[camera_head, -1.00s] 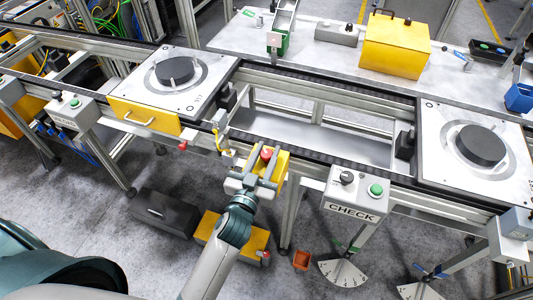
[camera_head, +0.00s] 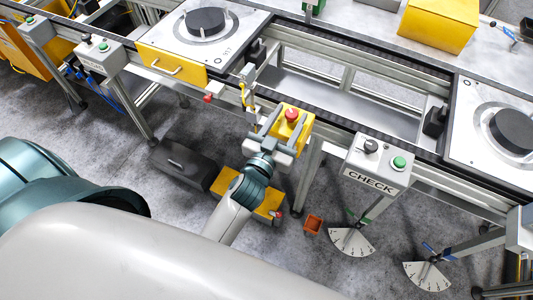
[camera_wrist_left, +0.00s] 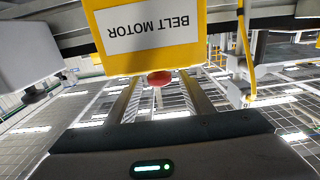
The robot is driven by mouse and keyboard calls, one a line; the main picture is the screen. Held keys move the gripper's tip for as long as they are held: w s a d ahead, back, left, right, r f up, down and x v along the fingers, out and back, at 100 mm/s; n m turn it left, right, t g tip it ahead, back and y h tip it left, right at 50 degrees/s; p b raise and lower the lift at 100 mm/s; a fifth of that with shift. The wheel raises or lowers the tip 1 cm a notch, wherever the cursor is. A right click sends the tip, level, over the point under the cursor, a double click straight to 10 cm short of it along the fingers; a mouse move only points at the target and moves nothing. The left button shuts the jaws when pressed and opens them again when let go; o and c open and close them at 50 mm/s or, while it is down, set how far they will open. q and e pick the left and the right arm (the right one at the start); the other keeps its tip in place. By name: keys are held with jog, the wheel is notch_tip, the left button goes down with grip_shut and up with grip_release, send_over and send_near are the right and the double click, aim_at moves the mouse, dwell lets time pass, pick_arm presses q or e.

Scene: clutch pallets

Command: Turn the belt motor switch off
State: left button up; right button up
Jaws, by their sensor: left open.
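The belt motor switch (camera_head: 306,124) is a yellow box with a red round button (camera_head: 291,115) on the front rail of the conveyor. In the left wrist view, the box (camera_wrist_left: 200,20) carries a white label reading "BELT MOTOR" upside down, and the red button (camera_wrist_left: 160,77) shows below it. My left gripper (camera_head: 287,124) is at the box, its two fingers open on either side of the button in the head view. In the wrist view the button appears between the spread fingers (camera_wrist_left: 160,92). Contact cannot be told. My right gripper is not in view.
A CHECK box (camera_head: 376,165) with a black knob and green button stands to the right. Round-topped pallets (camera_head: 240,45) sit on the conveyor at both sides. A black case (camera_head: 184,162) and a yellow box (camera_head: 235,188) lie on the floor below.

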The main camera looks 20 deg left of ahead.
pick_arm(q)
jog(key=s+b, duration=0.4)
jog(key=s, duration=1.1)
jog(key=shift+s+a+b, duration=0.2)
jog(key=shift+b, duration=0.2)
jog(key=shift+r, duration=0.1)
